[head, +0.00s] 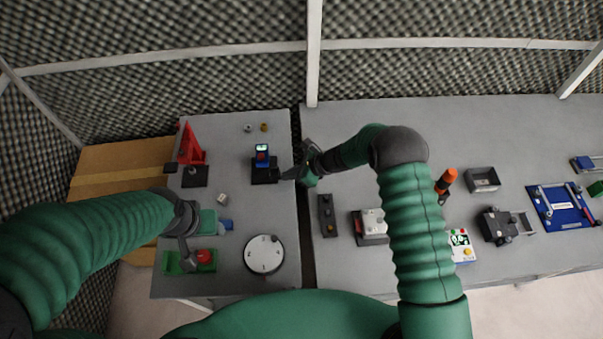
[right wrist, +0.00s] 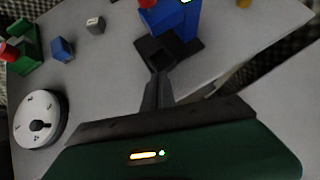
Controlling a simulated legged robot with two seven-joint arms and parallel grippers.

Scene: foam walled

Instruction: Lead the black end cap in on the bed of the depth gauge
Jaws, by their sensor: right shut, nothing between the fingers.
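The depth gauge (head: 262,153) is a blue upright with a lit green display on a black base, towards the back of the left table. It also shows in the right wrist view (right wrist: 178,18), cut off at the top. A dark square piece (right wrist: 155,51) sits at the gauge's foot; I cannot tell the black end cap from the black bed there. My right gripper (head: 285,175) is shut and empty, its fingertips (right wrist: 158,76) close in front of that dark piece; contact is unclear. My left gripper (head: 187,262) is near the table's front left, its fingers indistinct.
A white round dial (head: 264,254) lies at the front of the left table. A green block with a red knob (head: 203,257) and a red angled stand (head: 192,146) are at its left. Small cylinders (head: 263,127) stand behind the gauge. A narrow gap separates the tables.

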